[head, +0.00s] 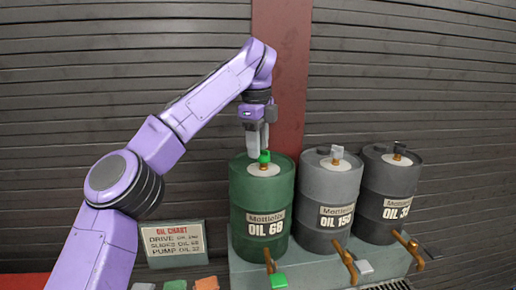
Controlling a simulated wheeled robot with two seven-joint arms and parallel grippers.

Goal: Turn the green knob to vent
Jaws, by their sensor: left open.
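The green knob (264,156) sits on a pale round plate on top of the green drum (249,198), which is labelled "OIL 68". My left gripper (258,146) points down from above, with its fingertips at the knob. The gripper is open. I cannot tell whether its fingers touch the knob, and they partly cover the area just behind it. Any vent marking on the plate is too small to read. My right gripper is not in view.
Two grey drums, "OIL 150" (322,222) and a darker one (386,209), stand to the right with their own top knobs. Brass taps (345,262) stick out in front. An oil chart sign (173,244) is at the lower left. A red post (283,70) rises behind.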

